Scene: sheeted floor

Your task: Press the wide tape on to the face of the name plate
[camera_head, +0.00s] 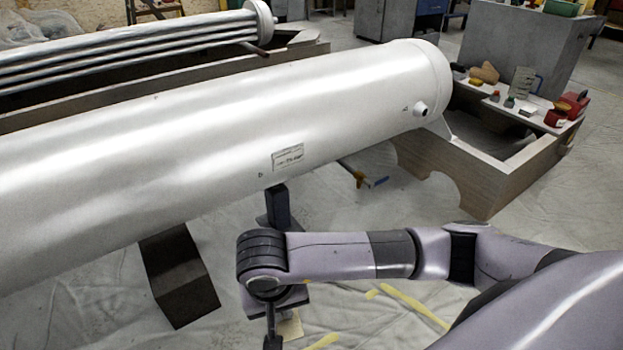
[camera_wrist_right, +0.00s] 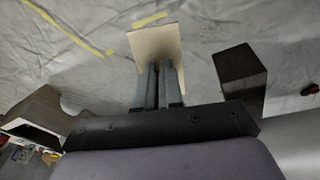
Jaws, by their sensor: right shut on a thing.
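The name plate (camera_head: 288,157) is a small pale rectangle with dark lettering on the side of the large silver cylinder (camera_head: 200,130). My right gripper (camera_head: 272,341) is low in front of the cylinder, well below and apart from the plate. In the right wrist view its two fingers (camera_wrist_right: 161,70) are shut on a beige, flat, roughly rectangular piece, which I take to be the wide tape (camera_wrist_right: 156,43). The tape (camera_head: 291,327) partly shows beside the gripper at the bottom of the head view. My left gripper is not in view.
A dark support block (camera_head: 180,278) stands under the cylinder. A wooden frame (camera_head: 485,170) at the right bears a shelf with several small items. A bundle of silver tubes (camera_head: 130,52) lies behind. Yellow strips (camera_head: 412,303) mark the sheeted floor.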

